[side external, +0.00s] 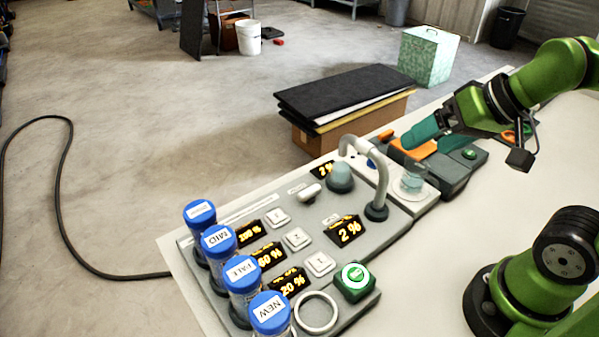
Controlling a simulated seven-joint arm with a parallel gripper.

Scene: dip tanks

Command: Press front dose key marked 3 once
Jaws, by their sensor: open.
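Three white square dose keys stand in a row on the grey panel (390,240): a rear key (277,218), a middle key (297,239) and a front key (320,263). Each has a small mark on top, too small to read surely. Amber displays beside them read about 100 % (249,233), 60 % (268,256) and 20 % (289,282). A larger display (344,230) reads 2 %. My gripper (428,141), with teal fingers, is open, well away from the keys at the upper right, above a dark block with an orange part. Nothing shows held between the fingers.
Several blue-capped jars, one marked NEW (270,313), line the panel's left edge. A green button (355,277) and white ring (316,312) sit at the front. A curved grey pipe (378,160) rises near a glass beaker (412,182). The white tabletop (440,270) is clear at right.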

